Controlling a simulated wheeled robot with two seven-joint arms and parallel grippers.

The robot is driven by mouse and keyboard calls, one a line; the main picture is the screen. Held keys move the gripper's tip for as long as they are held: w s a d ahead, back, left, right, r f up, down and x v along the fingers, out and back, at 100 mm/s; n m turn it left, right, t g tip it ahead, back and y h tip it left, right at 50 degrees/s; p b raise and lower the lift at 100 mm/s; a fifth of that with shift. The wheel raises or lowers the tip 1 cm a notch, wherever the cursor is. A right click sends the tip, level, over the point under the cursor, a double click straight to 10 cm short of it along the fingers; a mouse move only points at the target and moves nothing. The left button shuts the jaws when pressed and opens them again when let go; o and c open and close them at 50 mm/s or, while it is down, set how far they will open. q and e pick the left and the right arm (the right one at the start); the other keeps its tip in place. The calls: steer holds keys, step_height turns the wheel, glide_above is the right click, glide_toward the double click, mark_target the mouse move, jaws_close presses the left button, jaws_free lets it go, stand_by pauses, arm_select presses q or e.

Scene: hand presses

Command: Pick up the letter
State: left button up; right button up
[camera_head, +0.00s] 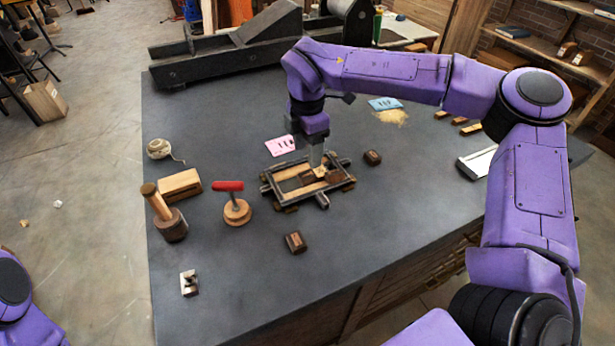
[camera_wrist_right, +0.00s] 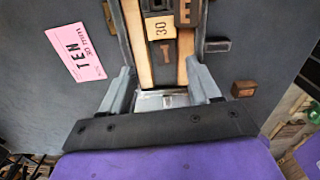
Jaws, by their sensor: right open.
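The letter blocks sit in a dark frame (camera_head: 283,194) on the grey table. My right gripper (camera_head: 318,164) points down over the frame's right part. In the wrist view its two fingers (camera_wrist_right: 163,80) stand apart, one on each side of the row, with nothing clearly held. Two loose brown blocks lie outside the frame, one to its right (camera_head: 372,157) and one in front (camera_head: 295,242). My left gripper is out of view.
A pink card (camera_head: 280,145) and a blue card (camera_head: 385,104) lie behind the frame. A red-handled tool (camera_head: 236,208), a mallet (camera_head: 168,215), a wooden block (camera_head: 180,186) and twine (camera_head: 160,149) stand left. The table's front right is clear.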

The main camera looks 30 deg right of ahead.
mark_target(307, 174)
steer(key=f, duration=0.2)
steer(key=f+p, duration=0.1)
steer(key=f, duration=0.1)
steer(key=f+p, duration=0.1)
steer(key=f, duration=0.1)
steer(key=shift+s+a+f, duration=0.1)
steer(key=shift+s+a, duration=0.15)
steer(key=shift+s, duration=0.15)
steer(key=c, duration=1.1)
